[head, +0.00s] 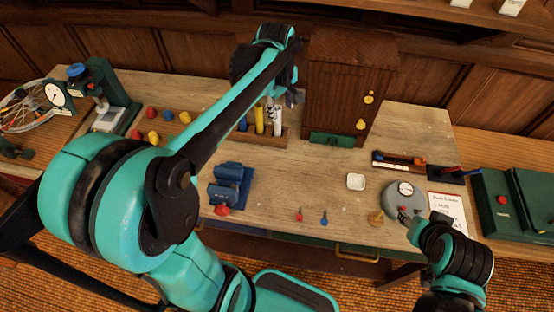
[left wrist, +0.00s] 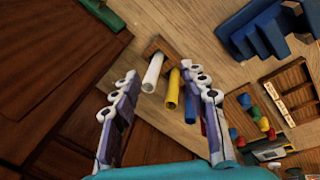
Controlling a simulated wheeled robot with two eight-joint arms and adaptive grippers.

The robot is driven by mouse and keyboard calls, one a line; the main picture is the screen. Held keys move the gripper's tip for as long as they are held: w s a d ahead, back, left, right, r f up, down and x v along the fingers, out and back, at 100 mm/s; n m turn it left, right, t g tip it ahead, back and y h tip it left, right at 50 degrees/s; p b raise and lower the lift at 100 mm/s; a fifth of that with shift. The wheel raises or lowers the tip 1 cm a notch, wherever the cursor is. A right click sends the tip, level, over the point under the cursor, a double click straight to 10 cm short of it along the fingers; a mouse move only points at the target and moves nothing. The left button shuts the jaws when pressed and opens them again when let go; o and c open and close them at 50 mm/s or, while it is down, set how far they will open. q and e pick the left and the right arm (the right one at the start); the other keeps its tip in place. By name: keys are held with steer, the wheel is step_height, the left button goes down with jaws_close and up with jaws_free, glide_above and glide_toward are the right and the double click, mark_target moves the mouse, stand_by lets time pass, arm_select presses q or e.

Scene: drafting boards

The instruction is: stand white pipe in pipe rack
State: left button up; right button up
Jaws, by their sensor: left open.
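The white pipe (head: 275,119) stands at the right end of the wooden pipe rack (head: 268,138), beside the yellow pipe (head: 259,120) and the blue pipe (head: 243,123). In the left wrist view the white pipe (left wrist: 153,72) lies between my finger lines, its open end toward the camera, its far end at the rack (left wrist: 160,46). My left gripper (head: 293,97) is open and empty above and right of the rack; its fingers also show in the left wrist view (left wrist: 164,77). My right gripper (head: 412,216) is by the round grey gauge; its fingers are too small to read.
A tall wooden cabinet (head: 348,85) stands close right of the rack. A blue block holder (head: 229,187) is in front of it. Coloured knobs (head: 154,137) lie to the left. A white dish (head: 356,181) and the grey gauge (head: 402,194) are to the right. The middle tabletop is mostly clear.

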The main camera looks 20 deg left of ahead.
arm_select(q)
steer(key=s+d+f+m+t, duration=0.1)
steer(key=s+d+m+t, duration=0.1)
steer(key=s+m, duration=0.5)
steer(key=s+d+f+m+t, duration=0.2)
steer(key=s+d+m, duration=0.2)
steer(key=s+m, duration=0.3)
steer(key=shift+s+f+t, duration=0.25)
steer(key=shift+s+t, duration=0.15)
steer(key=shift+s, duration=0.8)
steer(key=shift+d, duration=0.1)
